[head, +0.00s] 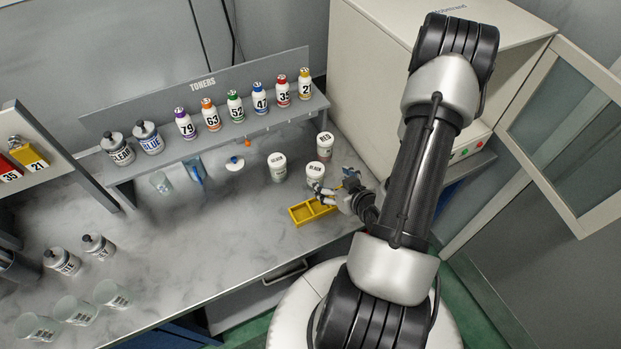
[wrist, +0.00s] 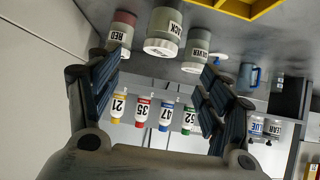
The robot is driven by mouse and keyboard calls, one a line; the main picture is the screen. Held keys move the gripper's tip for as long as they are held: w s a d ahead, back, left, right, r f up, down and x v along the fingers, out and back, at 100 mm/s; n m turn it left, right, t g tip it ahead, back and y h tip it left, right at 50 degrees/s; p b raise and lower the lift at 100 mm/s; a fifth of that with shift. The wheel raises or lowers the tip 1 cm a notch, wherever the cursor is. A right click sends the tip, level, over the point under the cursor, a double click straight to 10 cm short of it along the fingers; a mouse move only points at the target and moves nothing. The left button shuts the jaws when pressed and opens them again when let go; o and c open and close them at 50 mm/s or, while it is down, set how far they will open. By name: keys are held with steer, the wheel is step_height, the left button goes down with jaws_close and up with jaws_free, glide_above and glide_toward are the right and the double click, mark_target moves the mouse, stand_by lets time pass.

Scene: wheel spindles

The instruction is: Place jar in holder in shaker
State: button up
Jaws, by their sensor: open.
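Three white-lidded jars stand upright on the bench: SILVER (head: 277,167), RED (head: 325,146) and BLACK (head: 314,173). A yellow two-compartment holder (head: 299,214) lies in front of them and looks empty; its edge shows in the wrist view (wrist: 246,9). My gripper (head: 337,186) is open and empty beside the BLACK jar, near the holder. In the wrist view my open fingers (wrist: 160,68) point toward the BLACK jar (wrist: 163,32), with RED (wrist: 121,32) and SILVER (wrist: 195,50) on either side. I cannot tell which machine is the shaker; a white cabinet (head: 375,75) has its glass door open.
Numbered toner bottles (head: 236,106) stand on a raised shelf behind the jars. A blue-handled mug (head: 195,172), a white lid (head: 235,163) and a glass beaker (head: 161,182) sit left of the jars. The middle bench front is clear. The open glass door (head: 570,125) extends at right.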

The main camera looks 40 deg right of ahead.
mark_target(310, 167)
steer(key=b+x, duration=0.4)
steer(key=b, duration=0.3)
steer(key=shift+w+f, duration=0.15)
steer(key=shift+f, duration=0.15)
steer(key=b+x, duration=0.3)
steer(key=x, duration=0.9)
steer(key=shift+w+a+r+b, duration=0.15)
steer(key=shift+w+b, duration=0.05)
steer(key=shift+b, duration=0.1)
steer(key=shift+c, duration=0.3)
steer(key=c, duration=1.4)
steer(key=shift+c, duration=0.9)
steer(key=shift+r, duration=0.15)
